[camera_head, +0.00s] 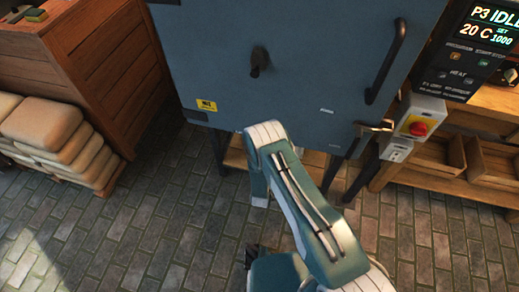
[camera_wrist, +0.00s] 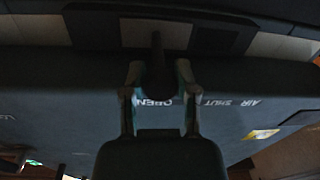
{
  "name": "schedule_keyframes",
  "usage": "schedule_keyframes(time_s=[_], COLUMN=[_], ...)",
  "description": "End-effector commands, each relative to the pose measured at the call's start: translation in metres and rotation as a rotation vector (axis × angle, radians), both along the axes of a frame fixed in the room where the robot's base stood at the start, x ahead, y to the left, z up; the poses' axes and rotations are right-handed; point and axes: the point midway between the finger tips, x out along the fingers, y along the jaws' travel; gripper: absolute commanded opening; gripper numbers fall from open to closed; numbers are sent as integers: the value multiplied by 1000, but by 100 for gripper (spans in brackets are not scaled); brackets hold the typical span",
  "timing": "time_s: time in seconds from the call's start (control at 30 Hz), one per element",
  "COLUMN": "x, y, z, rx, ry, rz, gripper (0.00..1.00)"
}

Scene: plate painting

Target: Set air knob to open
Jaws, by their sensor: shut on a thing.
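In the wrist view, my gripper (camera_wrist: 159,72) has one finger on each side of a dark air knob (camera_wrist: 157,50), and it is shut on it. The knob's upright part shows between and beyond the fingertips; its lower part is dark and partly hidden by the fingers. Lettering on the dark panel (camera_wrist: 70,105) around it reads OPEN, close by the knob, and AIR and SHUT to the right. In the head view the blue-grey kiln (camera_head: 300,65) stands ahead, with my arm reaching to its lower edge; the air knob and my fingertips are hidden there.
A dark plug (camera_head: 259,63) sticks out of the kiln's front, with a black handle (camera_head: 387,60) at its right. A red switch on a box (camera_head: 418,128) and a display panel (camera_head: 485,40) are at right. Stacked sacks (camera_head: 55,140) lie left. The brick floor is clear.

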Motion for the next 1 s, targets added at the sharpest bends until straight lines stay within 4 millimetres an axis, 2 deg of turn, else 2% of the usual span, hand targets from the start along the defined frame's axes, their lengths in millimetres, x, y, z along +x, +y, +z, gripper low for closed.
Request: schedule_keyframes(time_s=[0.3,0.33,0.37,0.4,0.8,0.87,1.0], x=[-1,-1,-1,-1,-3,-8,-30], y=[-6,-7,-7,-7,-2,-1,2], z=[0,0,0,0,0,0,-1], rx=[1,1,1,2,-2,-1,-3], ry=[-1,-1,-1,-1,0,0,3], rz=[-11,-12,-12,-11,-6,-4,-2], gripper=[0,51,65,74,74,74,74])
